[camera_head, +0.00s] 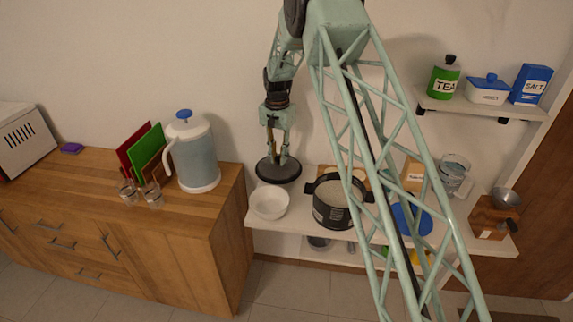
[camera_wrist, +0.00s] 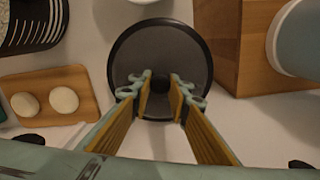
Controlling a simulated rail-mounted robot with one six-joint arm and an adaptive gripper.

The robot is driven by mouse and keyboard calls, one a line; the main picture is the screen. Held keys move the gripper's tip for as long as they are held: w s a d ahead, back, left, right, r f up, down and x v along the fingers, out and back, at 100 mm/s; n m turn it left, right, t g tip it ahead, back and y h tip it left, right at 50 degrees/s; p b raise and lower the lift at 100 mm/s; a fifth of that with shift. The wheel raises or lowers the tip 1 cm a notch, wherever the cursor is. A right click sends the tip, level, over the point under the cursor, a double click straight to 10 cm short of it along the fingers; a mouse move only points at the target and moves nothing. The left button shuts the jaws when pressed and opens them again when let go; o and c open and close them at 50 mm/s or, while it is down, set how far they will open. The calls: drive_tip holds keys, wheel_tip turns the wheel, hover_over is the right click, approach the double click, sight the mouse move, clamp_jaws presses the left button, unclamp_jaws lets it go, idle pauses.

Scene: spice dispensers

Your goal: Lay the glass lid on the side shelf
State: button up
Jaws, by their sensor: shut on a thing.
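The glass lid (camera_head: 278,171) is a dark grey disc with a black rim. In the head view it is at the left end of the white side shelf (camera_head: 300,232), close to the wooden cabinet. Whether it touches the shelf or hovers just above it, I cannot tell. My gripper (camera_head: 283,158) points down over the lid's middle. In the wrist view the lid (camera_wrist: 160,45) lies below my gripper (camera_wrist: 160,104), with its dark knob between the fingertips. My gripper is shut on that knob.
A white bowl (camera_head: 269,203) stands in front of the lid, and a black pot (camera_head: 333,212) is to its right. The wooden cabinet (camera_head: 225,235) bounds the left, with a water pitcher (camera_head: 196,155) on it. In the wrist view a board (camera_wrist: 45,95) holds two pale round items.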

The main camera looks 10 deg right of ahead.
sight(287, 163)
drive_tip(key=shift+d, duration=0.9)
drive_tip(key=shift+s, duration=0.1)
drive_tip(key=shift+s+d, duration=0.1)
drive_tip(key=shift+d, duration=0.75)
drive_tip(key=shift+a+f, duration=0.1)
drive_tip(key=shift+f, duration=1.65)
drive_tip(key=shift+f, duration=0.15)
drive_tip(key=o, duration=1)
drive_tip(key=shift+c, duration=0.2)
